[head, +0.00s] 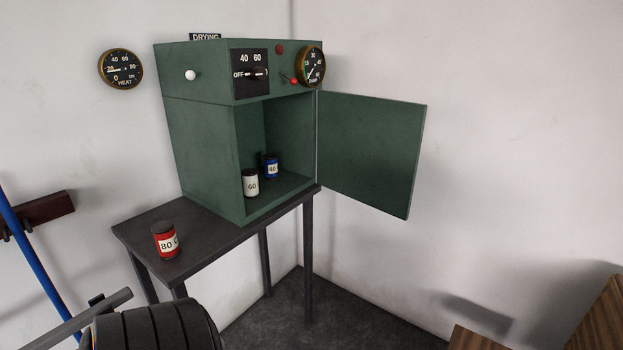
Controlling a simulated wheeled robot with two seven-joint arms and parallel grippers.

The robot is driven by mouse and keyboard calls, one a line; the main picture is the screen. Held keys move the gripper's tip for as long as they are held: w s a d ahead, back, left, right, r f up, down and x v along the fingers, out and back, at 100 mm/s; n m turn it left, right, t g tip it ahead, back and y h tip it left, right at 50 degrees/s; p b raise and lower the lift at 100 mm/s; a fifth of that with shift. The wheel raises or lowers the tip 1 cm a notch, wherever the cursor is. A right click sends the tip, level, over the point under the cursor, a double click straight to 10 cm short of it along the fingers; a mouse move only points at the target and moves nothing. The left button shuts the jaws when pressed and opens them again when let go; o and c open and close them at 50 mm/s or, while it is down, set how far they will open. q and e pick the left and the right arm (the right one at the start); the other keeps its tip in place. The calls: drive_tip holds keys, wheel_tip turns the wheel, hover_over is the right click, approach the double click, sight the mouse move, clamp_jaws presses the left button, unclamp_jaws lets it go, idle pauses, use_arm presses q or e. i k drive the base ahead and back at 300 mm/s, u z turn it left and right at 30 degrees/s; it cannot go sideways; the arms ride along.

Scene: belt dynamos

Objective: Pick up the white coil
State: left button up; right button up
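A small white cylinder with a dark top and a label reading 60 (251,183), the only white coil-like thing I see, stands upright on the floor of the open green cabinet (205,160), near its front left. A blue cylinder marked 40 (271,166) stands just behind it to the right. A red cylinder marked 80 (165,241) stands outside the cabinet on the dark table. I cannot make out windings on any of them. Neither of my grippers shows in the head view.
The cabinet door (369,150) is swung wide open to the right. The dark table (205,245) has bare room in front of the cabinet. A dark ribbed round shape (155,328) fills the bottom left. Wooden boards (598,322) show at lower right.

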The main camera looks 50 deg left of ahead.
sight(249, 175)
drive_tip(key=z, duration=0.1)
drive_tip(key=i, duration=0.8)
drive_tip(key=u, duration=0.9)
drive_tip(key=i, duration=0.8)
drive_tip(key=u, duration=0.95)
